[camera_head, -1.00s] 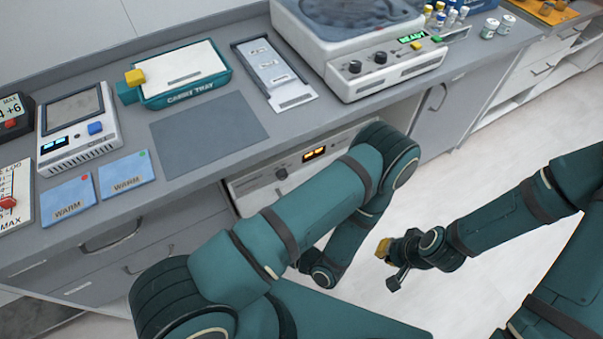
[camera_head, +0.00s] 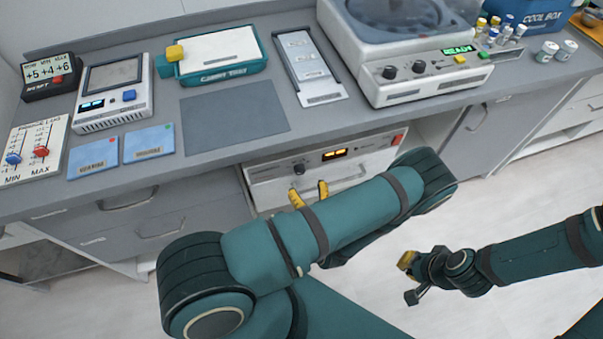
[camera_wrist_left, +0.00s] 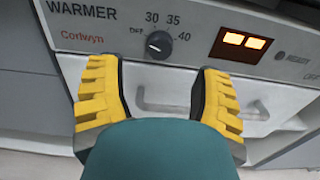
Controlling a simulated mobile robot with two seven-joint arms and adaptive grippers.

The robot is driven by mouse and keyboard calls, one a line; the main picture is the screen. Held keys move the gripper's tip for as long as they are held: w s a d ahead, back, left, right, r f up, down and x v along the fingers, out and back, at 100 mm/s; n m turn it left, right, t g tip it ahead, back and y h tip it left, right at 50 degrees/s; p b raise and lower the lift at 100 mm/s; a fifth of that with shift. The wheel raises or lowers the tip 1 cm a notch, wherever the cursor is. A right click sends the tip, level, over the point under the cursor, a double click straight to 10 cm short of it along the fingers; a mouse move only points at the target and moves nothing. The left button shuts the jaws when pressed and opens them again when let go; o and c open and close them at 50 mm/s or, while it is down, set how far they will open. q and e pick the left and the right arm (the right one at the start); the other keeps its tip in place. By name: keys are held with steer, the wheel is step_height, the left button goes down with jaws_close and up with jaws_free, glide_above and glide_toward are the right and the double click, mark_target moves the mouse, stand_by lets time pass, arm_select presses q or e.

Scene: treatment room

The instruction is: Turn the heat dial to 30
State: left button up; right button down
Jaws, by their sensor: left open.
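The dark round heat dial (camera_wrist_left: 159,44) is on the warmer's pale front panel (camera_wrist_left: 110,15), with OFF, 30, 35 and 40 printed around it. I cannot clearly read where its mark points. In the head view the dial (camera_head: 299,169) sits on the warmer (camera_head: 262,172) under the counter. My left gripper (camera_wrist_left: 158,88) is open and empty; its yellow fingers are spread to either side below the dial, apart from it. It also shows in the head view (camera_head: 310,193), partly hidden by my arm. My right gripper (camera_head: 407,279) is away at the right, above the floor; its opening is unclear.
Right of the dial are a lit orange display (camera_wrist_left: 244,40) and a red switch (camera_head: 398,139). A drawer handle (camera_wrist_left: 165,98) runs below the dial, behind the fingers. The counter edge overhangs the warmer. Floor (camera_head: 490,220) is clear at the right.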

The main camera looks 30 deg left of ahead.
mark_target(301, 173)
arm_select(q)
steer(key=x, duration=0.6)
jaws_close()
